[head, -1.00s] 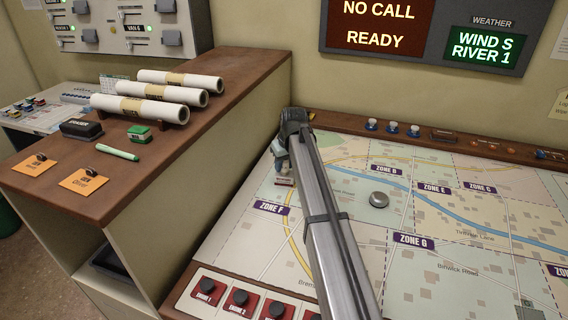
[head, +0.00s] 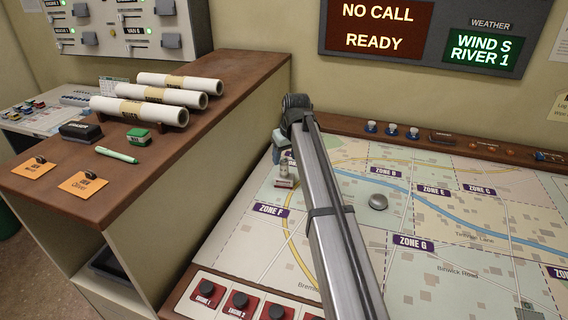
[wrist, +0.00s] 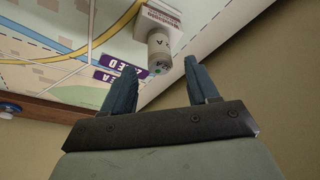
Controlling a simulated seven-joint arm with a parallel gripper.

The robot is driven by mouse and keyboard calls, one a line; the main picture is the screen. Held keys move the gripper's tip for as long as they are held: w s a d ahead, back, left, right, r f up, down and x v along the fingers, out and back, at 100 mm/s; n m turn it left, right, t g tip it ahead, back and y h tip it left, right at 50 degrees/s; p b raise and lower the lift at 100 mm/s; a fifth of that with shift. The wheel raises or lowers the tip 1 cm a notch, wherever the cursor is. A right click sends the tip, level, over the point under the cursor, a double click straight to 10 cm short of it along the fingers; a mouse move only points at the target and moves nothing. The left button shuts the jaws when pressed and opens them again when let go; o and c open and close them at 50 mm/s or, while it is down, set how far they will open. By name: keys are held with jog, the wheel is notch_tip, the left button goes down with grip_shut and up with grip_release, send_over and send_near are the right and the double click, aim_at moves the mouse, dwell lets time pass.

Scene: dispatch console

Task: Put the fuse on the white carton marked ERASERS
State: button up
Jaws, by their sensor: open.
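The fuse, a pale grey cylinder (wrist: 158,48), stands upright on a small white carton (wrist: 158,14) in the wrist view. Lettering shows on the carton, but I cannot read it clearly. In the head view the fuse (head: 284,171) and the carton (head: 284,183) are small, on the map by the ZONE F label. My gripper (wrist: 160,64) is open, its two blue-grey fingers on either side of the line to the fuse's near end, apart from it. In the head view my gripper (head: 281,139) is above the fuse.
The map table (head: 400,260) is mostly clear, with a round silver knob (head: 378,202) right of my arm. A wooden shelf (head: 150,180) at left holds paper rolls, a green marker and a dark eraser. Small blue-topped items (head: 392,131) line the back ledge.

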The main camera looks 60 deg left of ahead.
jog(key=v, duration=0.6)
jog(key=shift+r, duration=0.3)
jog(key=shift+w, duration=0.1)
